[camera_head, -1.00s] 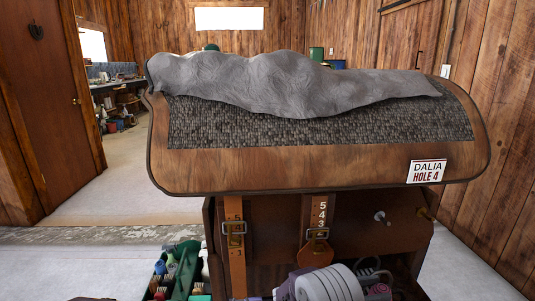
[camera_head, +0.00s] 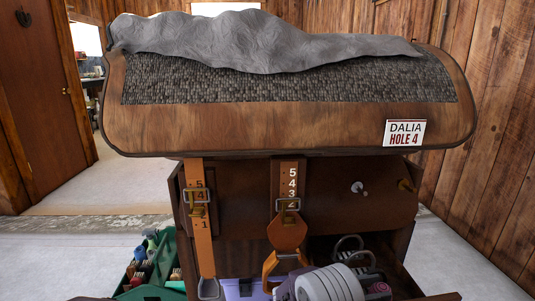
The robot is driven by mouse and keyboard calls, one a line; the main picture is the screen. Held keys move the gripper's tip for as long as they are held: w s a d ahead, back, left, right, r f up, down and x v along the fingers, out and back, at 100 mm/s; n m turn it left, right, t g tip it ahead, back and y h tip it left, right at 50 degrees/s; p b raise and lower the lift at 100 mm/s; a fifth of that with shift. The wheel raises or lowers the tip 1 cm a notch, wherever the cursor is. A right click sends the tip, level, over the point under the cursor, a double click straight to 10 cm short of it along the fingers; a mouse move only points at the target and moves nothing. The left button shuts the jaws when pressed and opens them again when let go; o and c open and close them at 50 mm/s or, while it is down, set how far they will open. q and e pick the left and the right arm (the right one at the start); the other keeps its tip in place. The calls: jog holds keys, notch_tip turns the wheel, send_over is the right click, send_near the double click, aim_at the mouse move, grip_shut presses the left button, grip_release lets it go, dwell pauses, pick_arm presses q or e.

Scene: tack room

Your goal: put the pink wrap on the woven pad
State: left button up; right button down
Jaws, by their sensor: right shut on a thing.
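My right gripper (camera_head: 328,284), pale grey and ribbed, shows at the bottom centre, in front of the rack's open lower compartment. A dark grey woven pad (camera_head: 290,88) covers the curved wooden top of the rack, high above the gripper. A rumpled grey cloth (camera_head: 260,42) lies across the pad's upper part and hides it there. My left gripper is not in view.
The rack's wooden front (camera_head: 250,128) bears a DALIA HOLE 4 sign (camera_head: 404,132). Two buckled straps hang below, left (camera_head: 203,235) and centre (camera_head: 288,230). Metal coils (camera_head: 350,250) and a lilac container (camera_head: 245,289) are inside. A green caddy (camera_head: 150,270) stands lower left.

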notch_tip(320, 180, up, 22)
jog(key=p, duration=0.9)
